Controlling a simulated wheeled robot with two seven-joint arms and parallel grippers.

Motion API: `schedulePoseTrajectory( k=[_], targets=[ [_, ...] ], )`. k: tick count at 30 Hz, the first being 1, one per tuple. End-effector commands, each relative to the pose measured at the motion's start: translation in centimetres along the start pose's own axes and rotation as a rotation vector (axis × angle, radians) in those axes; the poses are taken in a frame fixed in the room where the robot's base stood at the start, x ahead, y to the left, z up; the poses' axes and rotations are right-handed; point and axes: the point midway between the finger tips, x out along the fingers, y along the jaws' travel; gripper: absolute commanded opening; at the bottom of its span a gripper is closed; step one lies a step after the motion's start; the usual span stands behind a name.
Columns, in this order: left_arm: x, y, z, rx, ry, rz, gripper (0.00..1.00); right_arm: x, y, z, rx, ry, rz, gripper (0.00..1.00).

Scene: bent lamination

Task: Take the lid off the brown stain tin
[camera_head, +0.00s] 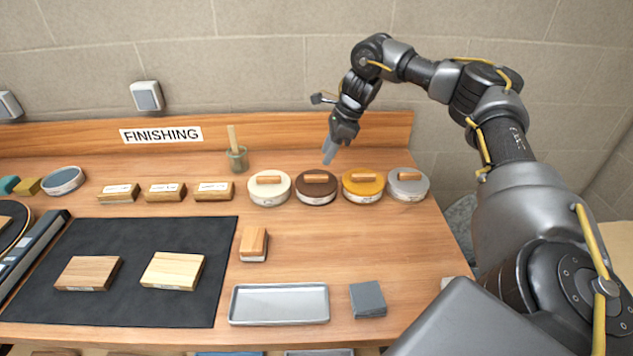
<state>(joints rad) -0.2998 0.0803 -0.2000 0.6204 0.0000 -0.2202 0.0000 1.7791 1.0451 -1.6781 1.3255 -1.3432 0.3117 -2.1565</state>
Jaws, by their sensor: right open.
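The brown stain tin (316,198) stands upright in a row of tins at the back right of the bench. Its dark brown lid (318,184) is on, with a light wooden grip bar (315,178) across the top. My right gripper (329,154) is open and empty, above and slightly behind the brown tin, apart from it, pointing down. My left gripper is not in view.
A white-lidded tin (269,189) stands close left of the brown one, a yellow-lidded tin (362,186) close right, then a grey-lidded tin (408,186). A jar with a brush (237,159) stands behind left. A metal tray (279,304) lies in front; bare bench lies between.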

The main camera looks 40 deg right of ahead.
Motion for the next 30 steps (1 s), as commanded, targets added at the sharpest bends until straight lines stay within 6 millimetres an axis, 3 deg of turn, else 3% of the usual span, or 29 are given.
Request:
schedulePoseTrajectory(
  k=[6,14,22,30],
  targets=[
    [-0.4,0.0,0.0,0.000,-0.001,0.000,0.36,2.6,0.0,0.0,0.000,-0.001,0.001,0.42],
    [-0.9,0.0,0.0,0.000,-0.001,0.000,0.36,3.5,0.0,-0.1,0.000,0.001,0.002,0.42],
    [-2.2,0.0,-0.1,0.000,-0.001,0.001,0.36,7.3,0.0,-0.5,0.001,0.001,0.001,0.42],
    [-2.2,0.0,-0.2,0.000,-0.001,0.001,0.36,8.1,-0.1,-0.5,0.001,-0.001,-0.001,0.42]
  ],
)
